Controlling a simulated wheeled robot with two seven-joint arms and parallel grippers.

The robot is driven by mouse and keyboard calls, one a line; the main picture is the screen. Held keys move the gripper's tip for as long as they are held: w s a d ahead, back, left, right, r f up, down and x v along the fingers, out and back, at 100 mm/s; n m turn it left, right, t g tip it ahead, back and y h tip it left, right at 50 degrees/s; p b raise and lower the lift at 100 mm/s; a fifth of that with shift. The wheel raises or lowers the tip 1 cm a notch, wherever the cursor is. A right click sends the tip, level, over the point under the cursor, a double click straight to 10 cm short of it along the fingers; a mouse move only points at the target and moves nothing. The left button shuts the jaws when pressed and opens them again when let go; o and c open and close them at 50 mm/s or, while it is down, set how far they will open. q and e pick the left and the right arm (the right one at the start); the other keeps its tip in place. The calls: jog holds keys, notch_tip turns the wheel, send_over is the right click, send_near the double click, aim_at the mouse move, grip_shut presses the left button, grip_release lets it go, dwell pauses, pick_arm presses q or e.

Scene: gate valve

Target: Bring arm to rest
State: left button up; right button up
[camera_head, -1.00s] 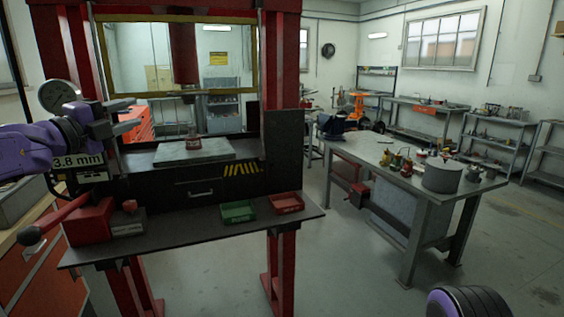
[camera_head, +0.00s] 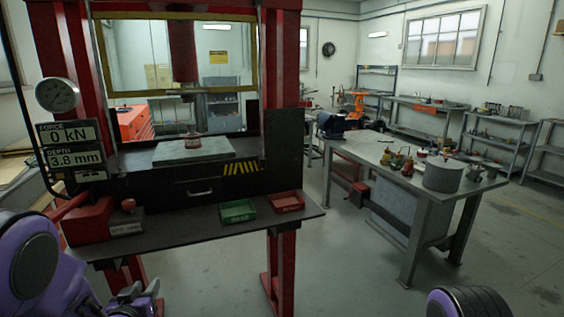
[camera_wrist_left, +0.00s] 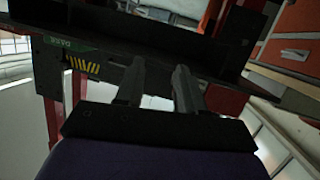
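My left arm is low at the bottom left of the head view, with its gripper (camera_head: 137,295) below the front edge of the press shelf. In the left wrist view the two fingers of the left gripper (camera_wrist_left: 160,80) stand apart with nothing between them. Only a rounded purple and black part of my right arm shows at the bottom right of the head view. The right gripper is out of view.
The red press frame (camera_head: 283,130) stands ahead, with a dark shelf (camera_head: 180,229) bearing a green tray (camera_head: 238,211) and a red tray (camera_head: 286,202). A gauge (camera_head: 57,95) and readouts are at left. A workbench (camera_head: 400,183) stands right; floor between is clear.

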pick_arm(q)
jog(key=s+d+f+n+g+y, duration=0.1)
jog(key=s+f+n+g, duration=0.25)
jog(key=s+f, duration=0.85)
jog(key=s+d+f+g, duration=0.1)
jog(key=s+f+g, duration=0.1)
jog(key=s+f, duration=0.3)
jog(key=s+d+f+g, duration=0.1)
jog(key=s+f+g, duration=0.2)
jog(key=s, duration=0.8)
jog(key=s+d+f+g, duration=0.1)
jog(key=s+f+g, duration=0.2)
jog(key=s+f, duration=0.3)
jog(key=s, duration=0.2)
jog(key=shift+s+f, duration=0.3)
jog(key=shift+s, duration=0.05)
